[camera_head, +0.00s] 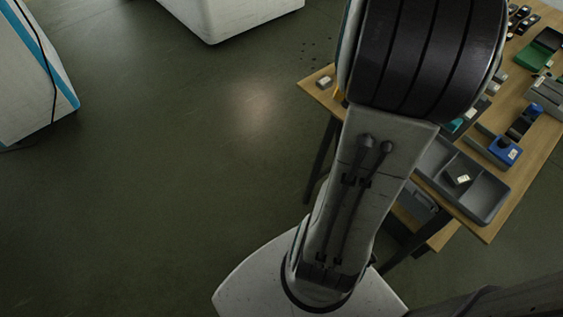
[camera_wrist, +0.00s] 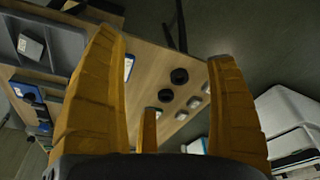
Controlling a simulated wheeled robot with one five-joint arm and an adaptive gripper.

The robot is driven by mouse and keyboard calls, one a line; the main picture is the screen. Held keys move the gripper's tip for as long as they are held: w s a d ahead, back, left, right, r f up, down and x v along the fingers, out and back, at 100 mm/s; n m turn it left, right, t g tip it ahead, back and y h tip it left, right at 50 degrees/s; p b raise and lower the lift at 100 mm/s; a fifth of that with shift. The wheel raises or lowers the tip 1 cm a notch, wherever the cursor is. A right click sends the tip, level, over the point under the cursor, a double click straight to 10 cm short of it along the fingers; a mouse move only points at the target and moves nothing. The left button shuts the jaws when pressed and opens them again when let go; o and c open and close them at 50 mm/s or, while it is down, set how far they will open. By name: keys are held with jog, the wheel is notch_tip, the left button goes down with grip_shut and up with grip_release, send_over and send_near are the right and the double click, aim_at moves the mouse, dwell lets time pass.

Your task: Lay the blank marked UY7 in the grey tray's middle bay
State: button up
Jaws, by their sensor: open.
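The grey tray (camera_head: 488,207) stands on the front corner of the wooden table. A dark block with a pale label (camera_head: 460,179) lies in one of its bays. In the wrist view the grey tray (camera_wrist: 70,48) is at the upper left, with that block (camera_wrist: 30,46) inside. I cannot read UY7 on any piece. Several small grey blocks (camera_wrist: 194,102) lie on the table in the wrist view; their marks are too small to read. My gripper (camera_wrist: 162,46) is open, with orange fingers spread and nothing between them, above the table. My arm hides part of the tray in the head view.
A green box (camera_head: 540,49) stands farther back on the table (camera_head: 545,128). Black round pieces (camera_wrist: 179,76) lie near the small blocks. A white cabinet (camera_head: 30,80) is far left; the floor between is clear.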

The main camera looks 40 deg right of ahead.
jog(key=w+a+r+n, duration=0.1)
jog(key=w+a+n, duration=0.25)
jog(key=a, duration=1.05)
jog(key=s+a+n+y, duration=0.1)
jog(key=s+a+n, duration=0.1)
jog(key=a, duration=0.4)
jog(key=s+a+f+n+t, duration=0.1)
jog(key=s+a+n, duration=0.2)
jog(key=a, duration=0.3)
jog(key=shift+s+a+f+n+t+y, duration=0.2)
jog(key=shift+a+n+t+y, duration=0.15)
jog(key=shift+n, duration=0.2)
jog(key=shift+d, duration=0.1)
notch_tip(320, 180, up, 8)
jog(key=p, duration=0.7)
jog(key=shift+d, duration=0.15)
